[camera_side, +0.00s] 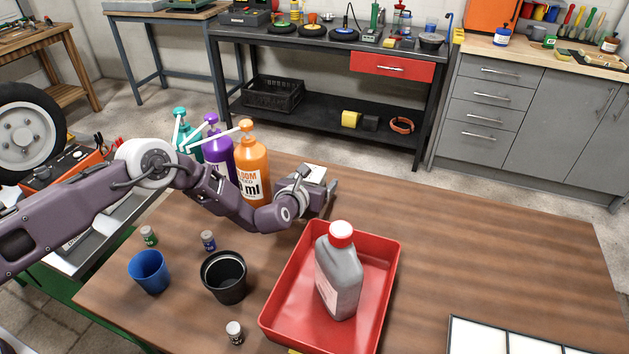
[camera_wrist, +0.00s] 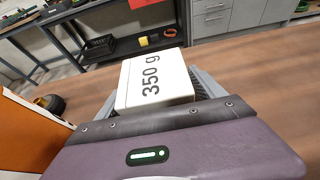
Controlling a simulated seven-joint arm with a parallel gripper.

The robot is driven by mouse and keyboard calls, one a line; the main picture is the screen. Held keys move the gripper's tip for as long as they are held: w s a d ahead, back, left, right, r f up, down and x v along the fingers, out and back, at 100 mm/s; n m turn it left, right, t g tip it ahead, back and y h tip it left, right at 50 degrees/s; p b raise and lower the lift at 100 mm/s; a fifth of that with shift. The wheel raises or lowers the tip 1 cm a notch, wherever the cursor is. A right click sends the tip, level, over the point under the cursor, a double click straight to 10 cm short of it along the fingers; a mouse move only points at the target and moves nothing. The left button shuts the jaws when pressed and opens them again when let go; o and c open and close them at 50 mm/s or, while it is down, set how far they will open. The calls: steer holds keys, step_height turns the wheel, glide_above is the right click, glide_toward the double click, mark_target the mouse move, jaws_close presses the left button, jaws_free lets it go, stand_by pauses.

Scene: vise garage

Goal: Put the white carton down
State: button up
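The white carton (camera_wrist: 152,82), marked "350 g", is between the two grey fingers of my gripper (camera_wrist: 158,92) in the wrist view. The fingers lie along its left and right sides and look shut on it. In the side view, the carton (camera_side: 314,172) shows as a small pale block at my gripper (camera_side: 320,188), partly hidden by the fingers and wrist. It is over the brown wooden table (camera_side: 480,235), right of the orange bottle. I cannot tell whether its underside touches the table.
A red tray (camera_side: 276,322) holding a grey bottle (camera_side: 341,280) is in front of my gripper. Orange (camera_side: 252,170), purple (camera_side: 217,152) and teal (camera_side: 184,138) pump bottles stand left, near my arm. Black (camera_side: 224,278) and blue (camera_side: 150,272) cups stand front left. The table's right side is mostly clear.

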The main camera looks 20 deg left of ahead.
steer(key=shift+s+r, duration=0.15)
steer(key=shift+r, duration=0.05)
steer(key=v, duration=1.1)
steer(key=shift+s+r, duration=0.1)
steer(key=shift+s, duration=0.25)
steer(key=s+a+r+m+g+h, duration=0.15)
steer(key=s+r+m, duration=0.25)
steer(key=r+m, duration=0.7)
steer(key=s+a+r+m+g+h, duration=0.15)
steer(key=s+r+m, duration=0.25)
steer(key=r+m, duration=0.6)
steer(key=s+a+r+m+g+y, duration=0.1)
steer(key=s+a+m, duration=0.3)
steer(key=s, duration=0.6)
steer(key=s+a+r+m+g+y, duration=0.1)
steer(key=s+a+m, duration=0.4)
steer(key=s, duration=0.6)
steer(key=s+a+r+m+g+y, duration=0.1)
steer(key=s+a+m, duration=0.4)
steer(key=s, duration=0.6)
step_height(320, 180, up, 2)
steer(key=shift+a+r+m+g, duration=0.2)
steer(key=shift+m+g, duration=0.3)
steer(key=shift+g, duration=0.4)
